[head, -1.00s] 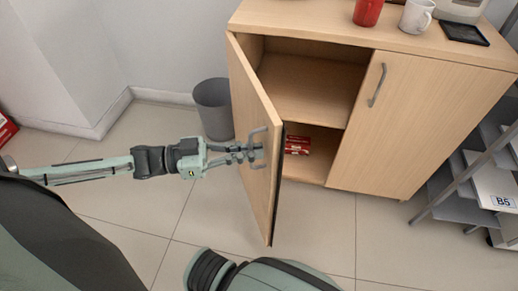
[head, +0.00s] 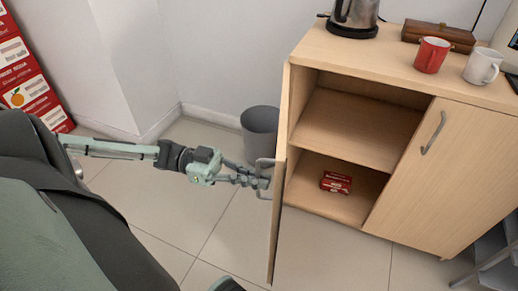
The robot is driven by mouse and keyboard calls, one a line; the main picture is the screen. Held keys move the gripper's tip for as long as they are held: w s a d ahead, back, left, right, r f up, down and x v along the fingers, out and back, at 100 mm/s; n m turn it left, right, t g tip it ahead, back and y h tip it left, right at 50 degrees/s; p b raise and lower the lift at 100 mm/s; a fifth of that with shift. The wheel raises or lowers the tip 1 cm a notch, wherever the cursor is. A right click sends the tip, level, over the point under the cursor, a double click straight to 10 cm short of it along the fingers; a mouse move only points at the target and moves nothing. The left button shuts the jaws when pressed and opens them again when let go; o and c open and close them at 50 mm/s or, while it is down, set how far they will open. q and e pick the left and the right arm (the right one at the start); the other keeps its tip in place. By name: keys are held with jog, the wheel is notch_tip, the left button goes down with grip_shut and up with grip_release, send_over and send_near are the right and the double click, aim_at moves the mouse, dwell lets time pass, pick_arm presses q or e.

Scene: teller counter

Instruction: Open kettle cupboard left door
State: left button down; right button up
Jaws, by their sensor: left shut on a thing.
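The wooden kettle cupboard stands at the right of the head view. Its left door (head: 279,190) is swung wide open and seen nearly edge-on. My left gripper (head: 264,180) is shut on the grey handle (head: 266,165) on the door's outer face. The cupboard's right door (head: 426,165) is closed, with its own handle (head: 434,132). My right gripper is not in view.
A grey bin (head: 260,132) stands on the floor behind the door, by the wall. On the cupboard top are a kettle (head: 354,14), a red mug (head: 432,55), a white mug (head: 483,66) and a brown case (head: 438,36). The floor left of the door is mostly clear.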

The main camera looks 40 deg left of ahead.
pick_arm(q)
jog(key=c, duration=1.9)
grip_release()
jog(key=shift+c, duration=0.2)
jog(key=v, duration=1.2)
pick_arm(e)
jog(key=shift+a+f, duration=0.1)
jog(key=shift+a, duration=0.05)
